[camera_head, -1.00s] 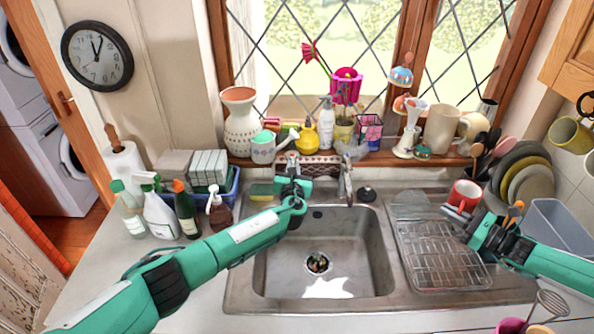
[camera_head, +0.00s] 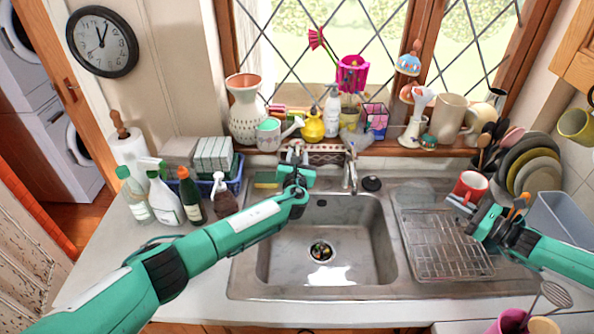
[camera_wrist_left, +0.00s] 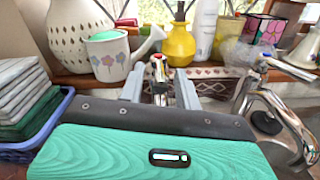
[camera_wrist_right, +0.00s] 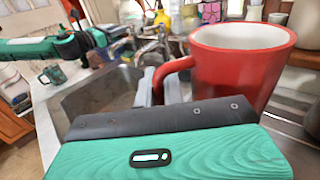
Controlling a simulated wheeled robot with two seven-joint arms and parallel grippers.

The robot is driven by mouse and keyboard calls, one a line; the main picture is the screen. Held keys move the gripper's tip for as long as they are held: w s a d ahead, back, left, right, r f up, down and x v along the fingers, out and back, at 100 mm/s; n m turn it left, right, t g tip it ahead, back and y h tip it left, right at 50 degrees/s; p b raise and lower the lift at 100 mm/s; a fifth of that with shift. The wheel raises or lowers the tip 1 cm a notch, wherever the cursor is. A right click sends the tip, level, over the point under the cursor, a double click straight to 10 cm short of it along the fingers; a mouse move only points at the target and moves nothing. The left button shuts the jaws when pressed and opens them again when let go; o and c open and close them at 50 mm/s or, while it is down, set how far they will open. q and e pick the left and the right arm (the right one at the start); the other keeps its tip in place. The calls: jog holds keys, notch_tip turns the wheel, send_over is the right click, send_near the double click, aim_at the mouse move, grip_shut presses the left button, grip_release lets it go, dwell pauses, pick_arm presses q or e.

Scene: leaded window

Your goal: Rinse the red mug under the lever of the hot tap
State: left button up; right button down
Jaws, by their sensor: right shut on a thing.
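The red mug (camera_head: 471,186) is upright above the drying rack's back edge, right of the sink. In the right wrist view the mug (camera_wrist_right: 240,65) fills the upper right, its handle between my fingers. My right gripper (camera_head: 465,203) is shut on that handle. The mug's base is hidden, so I cannot tell if it touches anything. The hot tap (camera_wrist_left: 158,70), chrome with a red mark on top, stands behind the sink's left part. My left gripper (camera_head: 296,166) is at this tap, its fingers apart on either side of it. Whether they touch it is unclear.
The sink basin (camera_head: 330,272) is empty apart from bits at the drain. A second chrome tap (camera_head: 350,172) stands right of the hot tap. Plates (camera_head: 535,165) stand right of the mug. Bottles (camera_head: 165,203) stand left of the sink. The windowsill behind is crowded.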

pick_arm(q)
jog(key=s+b, duration=0.2)
jog(key=s, duration=0.9)
jog(key=shift+s, duration=0.15)
